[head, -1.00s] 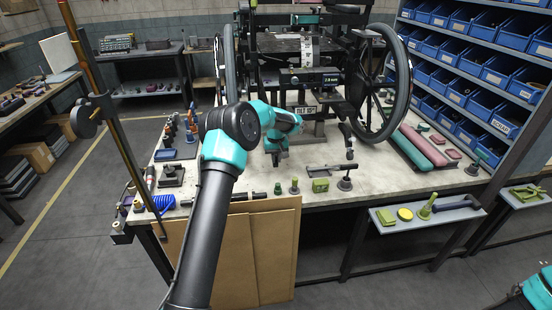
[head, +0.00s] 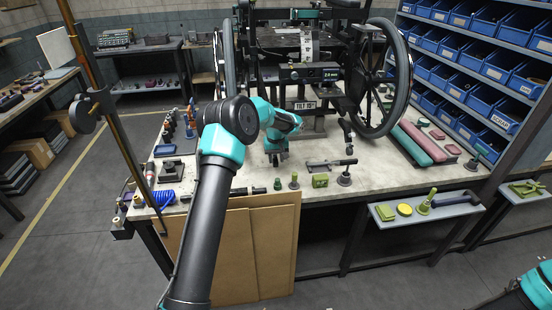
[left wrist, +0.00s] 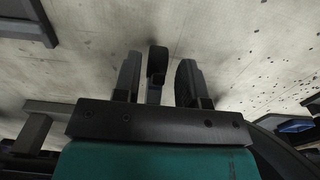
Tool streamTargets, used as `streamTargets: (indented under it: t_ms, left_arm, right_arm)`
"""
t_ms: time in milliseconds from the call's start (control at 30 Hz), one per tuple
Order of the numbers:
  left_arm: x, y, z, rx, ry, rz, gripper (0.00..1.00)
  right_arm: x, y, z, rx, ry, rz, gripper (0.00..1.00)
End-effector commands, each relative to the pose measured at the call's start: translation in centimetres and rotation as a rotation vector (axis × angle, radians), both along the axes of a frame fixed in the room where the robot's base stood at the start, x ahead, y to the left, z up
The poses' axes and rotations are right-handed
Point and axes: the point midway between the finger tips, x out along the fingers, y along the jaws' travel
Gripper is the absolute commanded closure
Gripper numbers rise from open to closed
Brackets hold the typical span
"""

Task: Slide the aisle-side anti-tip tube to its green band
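My left gripper (head: 277,158) is low over the bench, in front of the wheelchair's lower frame. In the left wrist view my gripper (left wrist: 157,80) has its two fingers apart. A dark tube-like part with a rounded end (left wrist: 157,62), which looks like an anti-tip tube, stands between them with a narrow gap on each side. In the head view my left arm and gripper hide this part. Another dark upright part (head: 346,132) hangs from the frame further right. I cannot make out a green band. My right gripper is out of view.
The wheelchair's large right wheel (head: 400,85) stands on the bench (head: 400,182). Small fittings and a dark bar tool (head: 332,163) lie along the front edge. A blue coil (head: 163,198) is at left. Blue bins (head: 500,75) fill the right-hand rack.

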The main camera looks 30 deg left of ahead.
Motion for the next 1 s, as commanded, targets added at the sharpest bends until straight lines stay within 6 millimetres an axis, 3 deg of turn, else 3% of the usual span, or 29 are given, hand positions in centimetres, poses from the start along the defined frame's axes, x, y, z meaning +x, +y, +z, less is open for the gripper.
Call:
streamTargets:
  t_ms: [367, 1000]
  left_arm:
    - [0.1, 0.0, 1.4, 0.000, -0.002, 0.000, 0.62]
    - [0.1, 0.0, 13.1, 0.001, -0.003, 0.000, 0.62]
  right_arm:
    - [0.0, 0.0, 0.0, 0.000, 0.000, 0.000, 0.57]
    - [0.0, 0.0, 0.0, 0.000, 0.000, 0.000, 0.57]
